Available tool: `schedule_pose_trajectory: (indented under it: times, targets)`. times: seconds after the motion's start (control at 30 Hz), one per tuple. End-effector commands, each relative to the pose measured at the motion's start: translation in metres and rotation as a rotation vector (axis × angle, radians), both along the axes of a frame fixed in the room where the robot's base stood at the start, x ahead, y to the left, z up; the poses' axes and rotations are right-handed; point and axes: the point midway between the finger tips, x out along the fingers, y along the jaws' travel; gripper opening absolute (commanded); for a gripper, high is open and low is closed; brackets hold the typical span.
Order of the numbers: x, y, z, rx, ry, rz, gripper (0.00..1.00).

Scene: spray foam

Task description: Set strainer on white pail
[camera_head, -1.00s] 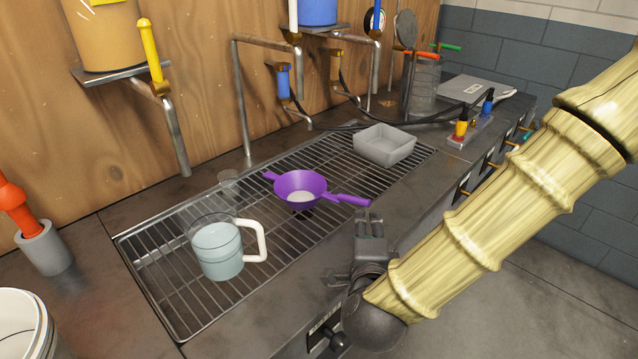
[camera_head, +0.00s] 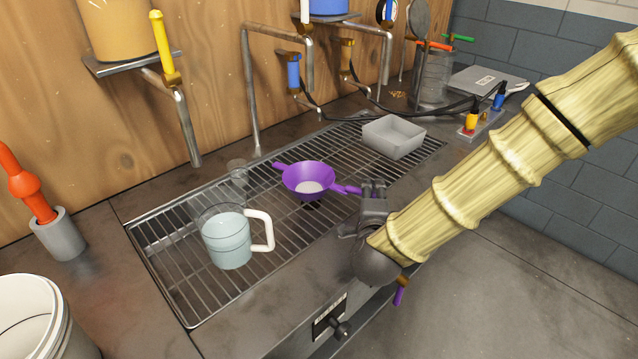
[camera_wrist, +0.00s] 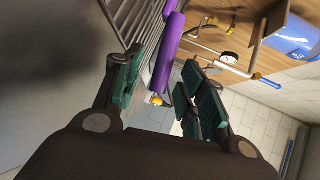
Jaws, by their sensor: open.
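The purple strainer (camera_head: 308,180) with a pale mesh centre sits over the metal grate, its handle pointing right toward my arm. My gripper (camera_head: 374,186) is at the end of that handle in the head view. In the wrist view, the purple handle (camera_wrist: 168,52) lies between the open fingers (camera_wrist: 156,86), and I cannot see either finger pressing on it. The white pail (camera_head: 28,322) stands at the lower left of the head view, partly cut off by the frame edge.
A clear measuring jug (camera_head: 228,238) with pale liquid stands on the grate (camera_head: 185,290), left of the strainer. A grey tray (camera_head: 393,137) sits at the grate's far end. An orange tool in a grey holder (camera_head: 60,236) stands behind the pail. Metal pipes rise along the wooden wall.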

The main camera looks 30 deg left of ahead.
Motion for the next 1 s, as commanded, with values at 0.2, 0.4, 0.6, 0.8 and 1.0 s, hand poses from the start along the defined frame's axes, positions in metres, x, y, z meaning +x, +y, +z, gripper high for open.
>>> schedule_pose_trajectory:
  times: [0.2,0.4,0.6,0.8,1.0]
  targets:
    - [0.0085,0.0029,-0.0022,0.000,0.000,0.000,0.41]
    - [0.0082,0.0028,-0.0023,0.000,0.000,0.000,0.34]
    - [0.0081,0.0028,-0.0022,0.000,0.000,0.000,0.00]
    - [0.0081,0.0028,-0.0020,0.000,0.000,0.000,0.00]
    - [0.0085,0.0025,0.0041,0.001,-0.002,-0.001,0.00]
